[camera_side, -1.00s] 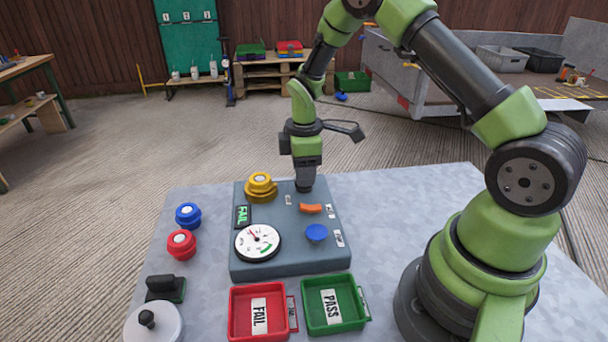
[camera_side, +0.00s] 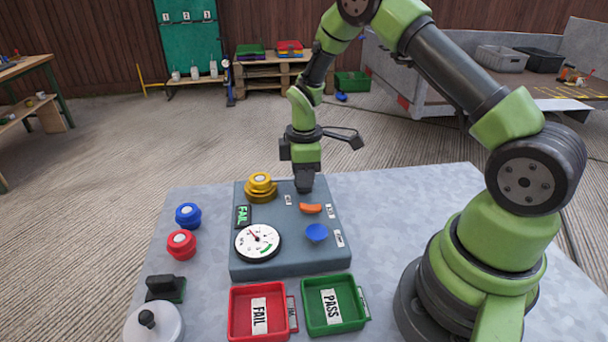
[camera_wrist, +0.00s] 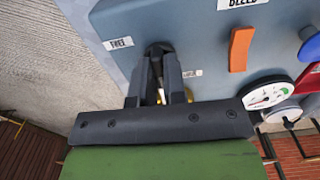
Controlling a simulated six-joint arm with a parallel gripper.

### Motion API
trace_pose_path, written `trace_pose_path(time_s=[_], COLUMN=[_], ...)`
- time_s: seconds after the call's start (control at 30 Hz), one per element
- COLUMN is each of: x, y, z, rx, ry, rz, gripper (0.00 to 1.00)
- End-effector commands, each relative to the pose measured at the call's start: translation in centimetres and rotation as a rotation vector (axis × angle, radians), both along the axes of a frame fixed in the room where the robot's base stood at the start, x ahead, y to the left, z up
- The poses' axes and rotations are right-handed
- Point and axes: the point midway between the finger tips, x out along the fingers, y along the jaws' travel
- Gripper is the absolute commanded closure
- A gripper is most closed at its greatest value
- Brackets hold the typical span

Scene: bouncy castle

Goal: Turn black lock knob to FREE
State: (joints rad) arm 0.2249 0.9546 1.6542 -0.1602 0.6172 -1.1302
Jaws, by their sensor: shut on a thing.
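The black lock knob (camera_wrist: 159,47) shows in the wrist view between my fingertips, on the blue-grey test panel (camera_wrist: 150,17). My gripper (camera_wrist: 160,72) is shut on it, with a finger on each side. A FREE label (camera_wrist: 118,43) sits left of the knob, and a small label (camera_wrist: 192,73) too small to read sits to its right. In the side view my gripper (camera_side: 304,184) reaches down to the panel's back edge and hides the knob. Where the knob points is hard to tell.
Red (camera_side: 235,311) and green (camera_side: 333,325) trays stand in front. The table right of the panel is clear.

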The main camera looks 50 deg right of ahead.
Motion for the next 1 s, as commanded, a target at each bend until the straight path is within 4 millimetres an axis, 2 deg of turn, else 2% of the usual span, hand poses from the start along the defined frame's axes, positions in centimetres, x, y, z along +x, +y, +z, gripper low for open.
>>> trace_pose_path(time_s=[0.27,1.0], x=[0.05,0.06], y=[-0.04,-0.03], z=[0.03,0.04], rx=[0.001,0.002], ry=[-0.002,-0.002], rz=[-0.163,-0.860], gripper=[1.00,1.00])
